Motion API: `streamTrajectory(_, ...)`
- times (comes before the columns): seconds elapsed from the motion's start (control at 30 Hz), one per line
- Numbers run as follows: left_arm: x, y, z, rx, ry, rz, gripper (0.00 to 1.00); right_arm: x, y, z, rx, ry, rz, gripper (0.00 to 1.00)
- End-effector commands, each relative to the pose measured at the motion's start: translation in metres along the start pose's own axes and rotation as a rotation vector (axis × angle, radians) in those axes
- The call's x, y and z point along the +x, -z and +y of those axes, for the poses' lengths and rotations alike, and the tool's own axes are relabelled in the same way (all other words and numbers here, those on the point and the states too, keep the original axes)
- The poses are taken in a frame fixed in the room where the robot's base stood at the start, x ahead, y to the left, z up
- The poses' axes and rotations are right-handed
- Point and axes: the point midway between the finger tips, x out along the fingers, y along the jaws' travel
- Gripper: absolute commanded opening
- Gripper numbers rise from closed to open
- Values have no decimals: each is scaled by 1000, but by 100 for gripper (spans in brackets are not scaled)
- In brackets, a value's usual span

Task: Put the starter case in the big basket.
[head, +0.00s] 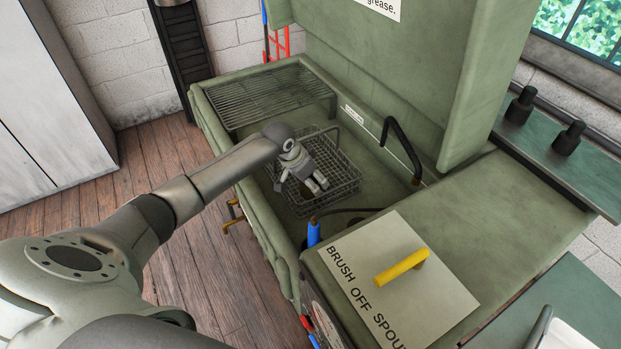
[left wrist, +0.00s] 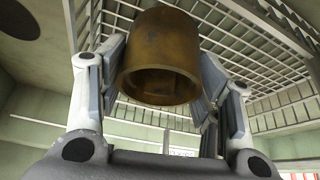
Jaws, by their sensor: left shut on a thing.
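The starter case, a brown, rusty hollow cylinder (left wrist: 162,45), sits between the fingers of my left gripper (left wrist: 160,75) in the left wrist view. The gripper is shut on it, with a finger on each side. In the head view my left gripper (head: 317,186) points down at the big wire basket (head: 345,192), within its outline; the case is mostly hidden there by the gripper. The basket's wire mesh (left wrist: 260,50) shows behind the case in the left wrist view. I cannot tell whether the case touches the basket floor. My right gripper is not in view.
The basket stands in a green wash basin (head: 255,207) with a slatted rack (head: 270,97) at its far end. A black curved spout (head: 401,145) rises right of the basket. A panel with a yellow handle (head: 402,267) lies in front, beside a blue-handled hose (head: 313,232).

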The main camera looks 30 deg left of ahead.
Motion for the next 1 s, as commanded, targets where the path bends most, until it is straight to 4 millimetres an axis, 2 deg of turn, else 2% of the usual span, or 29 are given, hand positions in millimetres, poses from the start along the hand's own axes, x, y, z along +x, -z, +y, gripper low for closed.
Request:
streamTrajectory(0.03, 0, 1, 0, -1, 0, 4, 10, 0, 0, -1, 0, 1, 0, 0)
streamTrajectory(0.07, 2, -1, 0, -1, 0, -1, 60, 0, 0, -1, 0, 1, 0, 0)
streamTrajectory(0.13, 2, -1, 0, -1, 0, -1, 68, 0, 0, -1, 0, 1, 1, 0)
streamTrajectory(0.43, 1, -1, 0, 0, 0, 0, 68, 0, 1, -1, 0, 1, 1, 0)
streamTrajectory(0.57, -6, 0, 0, 1, 1, 1, 68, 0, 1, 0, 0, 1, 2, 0)
streamTrajectory(0.77, -34, 0, -1, 2, 2, 1, 68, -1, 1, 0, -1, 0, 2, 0)
streamTrajectory(1.0, -80, 0, -1, 1, 2, 2, 68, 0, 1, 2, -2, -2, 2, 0)
